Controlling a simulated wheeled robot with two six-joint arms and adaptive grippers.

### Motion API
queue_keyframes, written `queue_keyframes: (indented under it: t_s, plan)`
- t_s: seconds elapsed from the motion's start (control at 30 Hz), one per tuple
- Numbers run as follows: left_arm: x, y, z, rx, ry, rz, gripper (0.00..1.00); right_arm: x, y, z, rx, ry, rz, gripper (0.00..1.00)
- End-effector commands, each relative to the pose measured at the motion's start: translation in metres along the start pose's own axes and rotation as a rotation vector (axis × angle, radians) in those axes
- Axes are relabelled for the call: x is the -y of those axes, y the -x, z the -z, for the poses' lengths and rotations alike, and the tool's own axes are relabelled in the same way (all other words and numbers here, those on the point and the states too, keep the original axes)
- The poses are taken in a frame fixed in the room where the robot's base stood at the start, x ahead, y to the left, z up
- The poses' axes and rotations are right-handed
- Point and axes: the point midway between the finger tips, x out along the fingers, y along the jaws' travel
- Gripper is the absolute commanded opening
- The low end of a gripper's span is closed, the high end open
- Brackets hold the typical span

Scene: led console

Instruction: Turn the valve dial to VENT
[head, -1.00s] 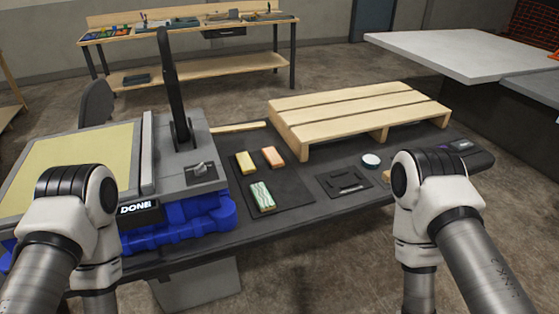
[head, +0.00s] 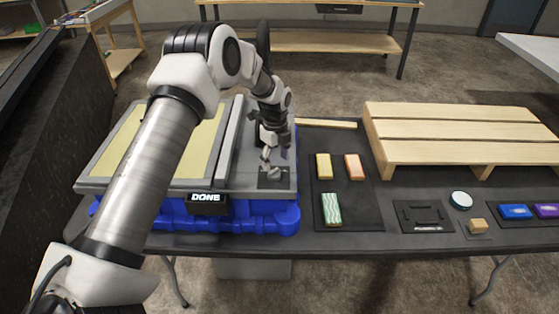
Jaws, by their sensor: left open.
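The grey console (head: 236,186) stands on a blue base at the left of the table. A small dark plate with a grey dial (head: 272,174) is at its front right corner. I cannot read the dial's markings or tell which way it points. My left gripper (head: 274,154) is open and points down just above and behind the dial. Whether it touches the dial I cannot tell. My left arm covers part of the console's left side. My right gripper is out of view.
A black display reading DONE (head: 206,198) is on the console's front. An upright dark lever (head: 263,38) stands behind my gripper. To the right are a mat with yellow, orange and green-white blocks (head: 332,210), a wooden pallet (head: 465,130) and small items.

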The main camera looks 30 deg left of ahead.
Motion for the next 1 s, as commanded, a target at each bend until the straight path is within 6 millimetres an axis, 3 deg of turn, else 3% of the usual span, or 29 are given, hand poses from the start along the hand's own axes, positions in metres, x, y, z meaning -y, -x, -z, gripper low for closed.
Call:
queue_keyframes:
  t_s: [0.03, 0.2, 0.47, 0.5, 0.67, 1.0]
  plan:
    - [-0.001, -0.006, 0.0, -0.001, 0.0, -0.005, 0.65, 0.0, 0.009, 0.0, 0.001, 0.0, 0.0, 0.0]
    - [-0.001, -0.033, 0.0, 0.0, 0.0, -0.002, 0.65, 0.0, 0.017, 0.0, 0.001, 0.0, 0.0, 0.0]
    - [0.0, -0.041, 0.0, 0.0, 0.0, 0.0, 0.65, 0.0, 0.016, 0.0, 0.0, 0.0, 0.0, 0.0]
    - [0.0, -0.041, 0.0, 0.0, 0.0, 0.0, 0.61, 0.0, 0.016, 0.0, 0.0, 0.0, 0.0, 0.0]
    - [0.0, -0.041, 0.001, 0.0, 0.001, 0.0, 0.05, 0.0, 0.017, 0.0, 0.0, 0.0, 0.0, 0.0]
    - [0.0, -0.041, 0.001, 0.0, 0.016, 0.0, 0.04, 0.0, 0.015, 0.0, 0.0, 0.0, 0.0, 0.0]
